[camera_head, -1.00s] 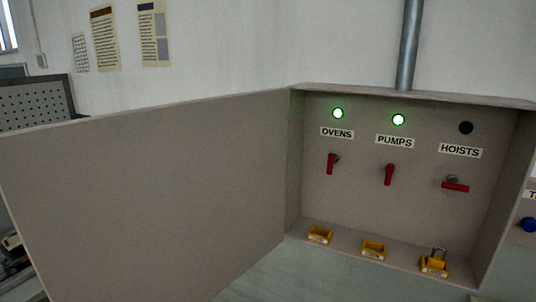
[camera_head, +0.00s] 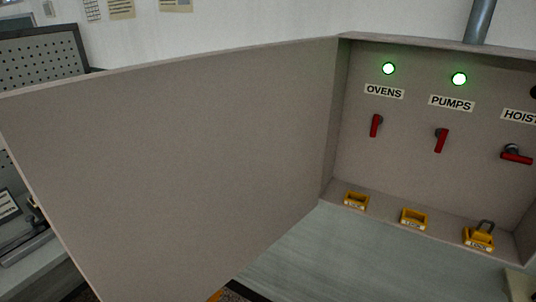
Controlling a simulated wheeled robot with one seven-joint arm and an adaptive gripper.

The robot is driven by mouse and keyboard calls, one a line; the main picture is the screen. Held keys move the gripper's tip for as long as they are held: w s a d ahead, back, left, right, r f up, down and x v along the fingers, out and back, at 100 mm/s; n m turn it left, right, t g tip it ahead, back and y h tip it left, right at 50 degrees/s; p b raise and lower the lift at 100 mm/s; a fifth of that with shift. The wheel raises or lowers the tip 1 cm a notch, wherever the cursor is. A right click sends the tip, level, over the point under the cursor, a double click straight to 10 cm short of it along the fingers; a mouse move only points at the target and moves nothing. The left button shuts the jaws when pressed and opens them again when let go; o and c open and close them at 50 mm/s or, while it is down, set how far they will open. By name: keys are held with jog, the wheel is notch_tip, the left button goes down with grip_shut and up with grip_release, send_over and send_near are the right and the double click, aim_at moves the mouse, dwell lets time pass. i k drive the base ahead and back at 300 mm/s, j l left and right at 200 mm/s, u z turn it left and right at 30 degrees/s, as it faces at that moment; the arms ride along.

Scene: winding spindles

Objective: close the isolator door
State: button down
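The isolator door (camera_head: 180,160) is a large plain grey-beige panel. It stands wide open, swung out to the left from its hinge edge at the left side of the isolator box (camera_head: 333,130). The box interior shows red handles labelled OVENS (camera_head: 376,126), PUMPS (camera_head: 441,140) and HOISTS (camera_head: 516,155). The OVENS and PUMPS handles point down; the HOISTS handle lies roughly sideways. Green lamps glow above OVENS (camera_head: 388,68) and PUMPS (camera_head: 459,79). My gripper is not in view.
Yellow holders (camera_head: 413,218) sit on the box's bottom ledge, and the right one has a padlock (camera_head: 480,235). A grey surface (camera_head: 330,257) lies below the box. A dark perforated panel (camera_head: 40,62) stands behind the door at left. A grey pipe (camera_head: 480,20) rises from the box.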

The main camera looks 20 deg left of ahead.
aim_at(165, 180)
jog(key=k+j+z, duration=0.15)
jog(key=j, duration=0.35)
jog(key=k+j+z, duration=0.15)
jog(key=j, duration=0.3)
jog(key=k+j+z, duration=0.1)
jog(key=k+j, duration=0.2)
jog(key=k+j+z, duration=0.15)
jog(key=j, duration=0.4)
jog(key=k+j+z, duration=0.15)
jog(key=k+j, duration=0.2)
jog(key=j, duration=0.8)
jog(key=k, duration=0.15)
